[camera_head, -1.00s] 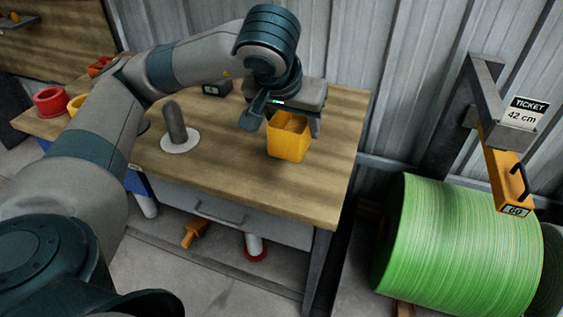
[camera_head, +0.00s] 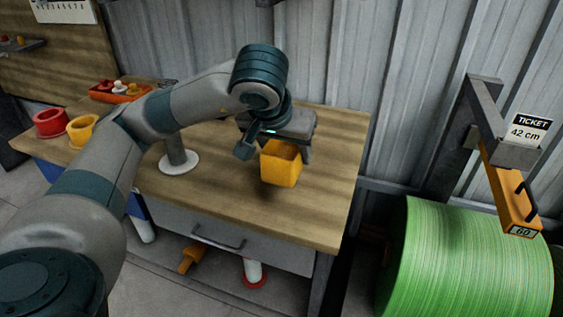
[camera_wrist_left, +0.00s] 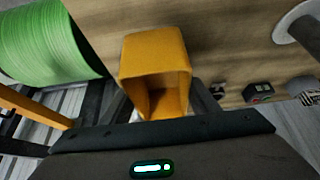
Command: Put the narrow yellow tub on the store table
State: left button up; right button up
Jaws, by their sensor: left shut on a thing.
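The narrow yellow tub (camera_head: 281,168) is square, open at the top and orange-yellow. My left gripper (camera_head: 277,140) is shut on it at the rim, above the right part of the wooden table (camera_head: 225,200). A dark shadow under the tub suggests that it hangs a little above the tabletop. In the left wrist view the tub (camera_wrist_left: 155,70) sits between the fingers, with its open mouth facing the camera. My right gripper is not in view.
A grey post on a white disc (camera_head: 179,163) stands left of the tub. A red tub (camera_head: 52,123), a yellow round tub (camera_head: 82,129) and an orange tray (camera_head: 122,92) are at the left. A green roll (camera_head: 465,265) stands at the right. The table's front right is clear.

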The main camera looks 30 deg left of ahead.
aim_at(281, 146)
pick_arm(q)
jog(key=w+a+f, duration=0.3)
jog(key=w+a, duration=0.1)
jog(key=w+a+f, duration=0.2)
jog(key=w, duration=0.1)
jog(key=shift+f, duration=0.3)
jog(key=shift+f, duration=2)
jog(key=shift+f, duration=0.1)
jog(key=o, duration=1.1)
jog(key=shift+c, duration=0.2)
